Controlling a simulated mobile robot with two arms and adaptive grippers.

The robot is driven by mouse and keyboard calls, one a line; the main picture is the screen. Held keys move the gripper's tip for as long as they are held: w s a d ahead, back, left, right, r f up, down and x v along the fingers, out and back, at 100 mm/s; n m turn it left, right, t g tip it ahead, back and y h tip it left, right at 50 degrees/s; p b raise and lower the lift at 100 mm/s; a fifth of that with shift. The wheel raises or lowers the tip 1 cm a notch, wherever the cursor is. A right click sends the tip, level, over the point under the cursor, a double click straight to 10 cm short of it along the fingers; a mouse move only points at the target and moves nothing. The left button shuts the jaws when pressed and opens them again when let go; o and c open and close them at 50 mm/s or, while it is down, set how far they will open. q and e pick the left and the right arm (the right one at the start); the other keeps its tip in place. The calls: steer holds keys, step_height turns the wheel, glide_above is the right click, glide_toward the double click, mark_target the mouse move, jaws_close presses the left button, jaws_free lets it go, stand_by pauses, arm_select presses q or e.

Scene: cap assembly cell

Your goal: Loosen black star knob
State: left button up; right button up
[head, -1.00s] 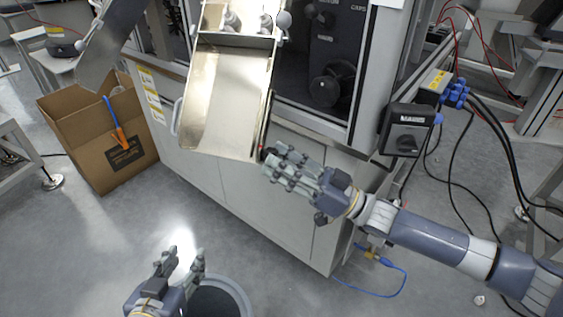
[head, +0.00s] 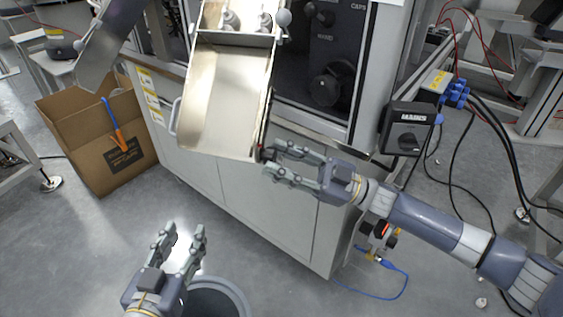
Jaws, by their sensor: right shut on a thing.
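The black star knob (head: 265,154) is a small dark part at the lower right edge of the metal chute tray (head: 226,95), mostly hidden by the fingers. My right gripper (head: 272,160) reaches in from the right and is shut on the knob, one finger above it and one below. My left gripper (head: 184,232) is open and empty at the lower left, above the floor and well apart from the tray.
A white cabinet (head: 270,205) stands below the tray. A black mains switch box (head: 407,128) is on its right side. An open cardboard box (head: 95,150) stands at left. A round dark bin (head: 215,298) is beside my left gripper. Cables lie at right.

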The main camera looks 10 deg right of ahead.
steer(key=shift+n+g, duration=0.4)
steer(key=shift+n, duration=0.4)
steer(key=shift+w, duration=0.1)
steer(key=o, duration=1)
steer(key=shift+o, duration=0.2)
steer(key=shift+d, duration=0.1)
steer(key=v, duration=1.2)
